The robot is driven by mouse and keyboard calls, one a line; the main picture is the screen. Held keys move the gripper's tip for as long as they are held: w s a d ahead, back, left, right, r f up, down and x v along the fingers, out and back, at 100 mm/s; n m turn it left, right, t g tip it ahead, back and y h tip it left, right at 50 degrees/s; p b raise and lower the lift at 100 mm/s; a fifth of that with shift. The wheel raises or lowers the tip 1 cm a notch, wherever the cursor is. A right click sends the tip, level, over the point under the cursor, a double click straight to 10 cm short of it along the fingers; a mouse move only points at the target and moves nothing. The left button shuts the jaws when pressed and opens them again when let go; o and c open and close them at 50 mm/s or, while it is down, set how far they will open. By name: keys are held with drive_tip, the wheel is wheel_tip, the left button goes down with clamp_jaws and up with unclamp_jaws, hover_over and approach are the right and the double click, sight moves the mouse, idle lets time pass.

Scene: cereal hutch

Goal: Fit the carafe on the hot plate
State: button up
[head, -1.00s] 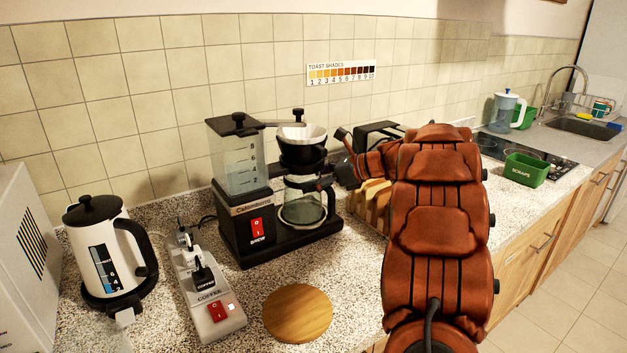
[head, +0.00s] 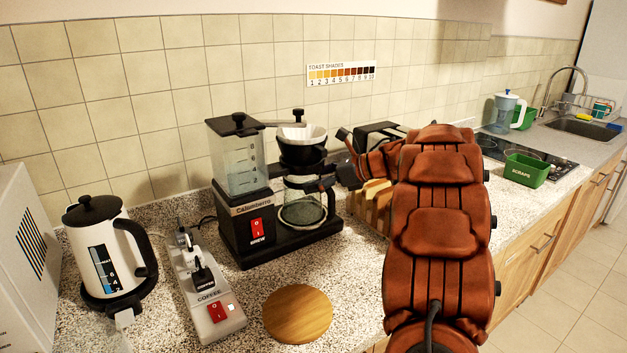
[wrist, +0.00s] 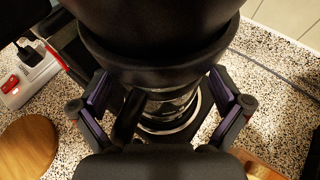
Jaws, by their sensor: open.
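The glass carafe (head: 302,207) stands upright in the coffee maker (head: 238,228), under the black filter basket (head: 303,150) and over the hot plate at the base. Its glass (wrist: 172,108) and black handle (wrist: 129,115) show in the wrist view, partly hidden by the basket. I cannot tell if it is exactly centred on the plate. My gripper (wrist: 165,112) is open, with one finger on each side of the carafe and handle and visible gaps. It also shows in the head view (head: 327,180), reaching in from the right.
A wooden rack (head: 372,207) is close on the right, partly behind my arm. The tiled wall is behind.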

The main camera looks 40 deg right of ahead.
drive_tip(key=v, duration=1.1)
drive_tip(key=shift+s+d, duration=0.15)
drive_tip(key=shift+d, duration=0.1)
drive_tip(key=shift+s, duration=0.1)
